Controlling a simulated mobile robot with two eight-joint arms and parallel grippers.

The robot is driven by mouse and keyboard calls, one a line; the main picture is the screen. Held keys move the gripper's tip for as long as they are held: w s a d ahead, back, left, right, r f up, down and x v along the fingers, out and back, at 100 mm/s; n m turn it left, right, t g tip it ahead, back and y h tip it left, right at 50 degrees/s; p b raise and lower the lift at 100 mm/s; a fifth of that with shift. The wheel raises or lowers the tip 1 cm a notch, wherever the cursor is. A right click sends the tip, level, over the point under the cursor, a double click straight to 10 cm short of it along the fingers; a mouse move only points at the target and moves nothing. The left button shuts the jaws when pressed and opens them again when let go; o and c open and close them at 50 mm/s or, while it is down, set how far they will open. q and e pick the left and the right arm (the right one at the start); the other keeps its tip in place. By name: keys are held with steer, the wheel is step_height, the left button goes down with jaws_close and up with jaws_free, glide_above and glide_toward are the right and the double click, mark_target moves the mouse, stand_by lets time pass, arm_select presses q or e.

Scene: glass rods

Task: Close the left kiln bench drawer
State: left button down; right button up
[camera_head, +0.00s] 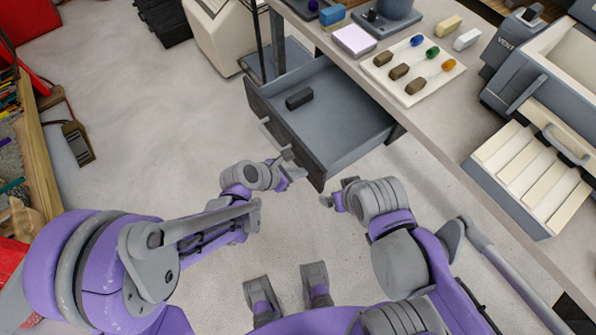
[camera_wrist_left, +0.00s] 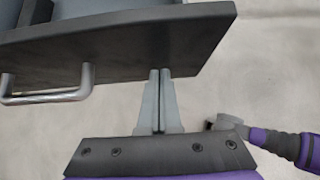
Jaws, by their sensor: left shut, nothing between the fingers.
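The left kiln bench drawer (camera_head: 335,128) is pulled out from under the bench in the head view, grey inside, with a dark front and a pale bar handle (camera_head: 270,134). A small dark block (camera_head: 299,98) lies inside it. My left gripper (camera_head: 294,167) is shut and empty close to the drawer front, near its right end. In the left wrist view, the shut fingers (camera_wrist_left: 158,100) point at the lower edge of the dark drawer front (camera_wrist_left: 150,45); I cannot tell whether they touch it. The handle (camera_wrist_left: 45,90) is to their left. My right gripper (camera_head: 328,200) is below the drawer's near corner; its jaws are unclear.
The bench top (camera_head: 430,120) carries a white board (camera_head: 412,80) with several coloured rods, a pink-topped block (camera_head: 354,40) and small blocks. A kiln-like unit (camera_head: 540,150) stands at the right. Bare floor (camera_head: 170,110) lies left of the drawer.

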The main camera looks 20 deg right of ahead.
arm_select(q)
steer(key=shift+d, duration=0.15)
steer(key=w+d, duration=0.3)
steer(key=d, duration=0.5)
steer(key=w+d+b, duration=0.1)
steer(key=w+d, duration=0.1)
steer(key=d, duration=0.6)
steer(key=w+d+b, duration=0.1)
steer(key=w+d, duration=0.2)
steer(key=d, duration=0.5)
steer(key=shift+w, duration=0.35)
steer(key=shift+w+d, duration=0.2)
steer(key=shift+d, duration=0.3)
steer(key=shift+r, duration=0.1)
steer(key=shift+d, duration=0.1)
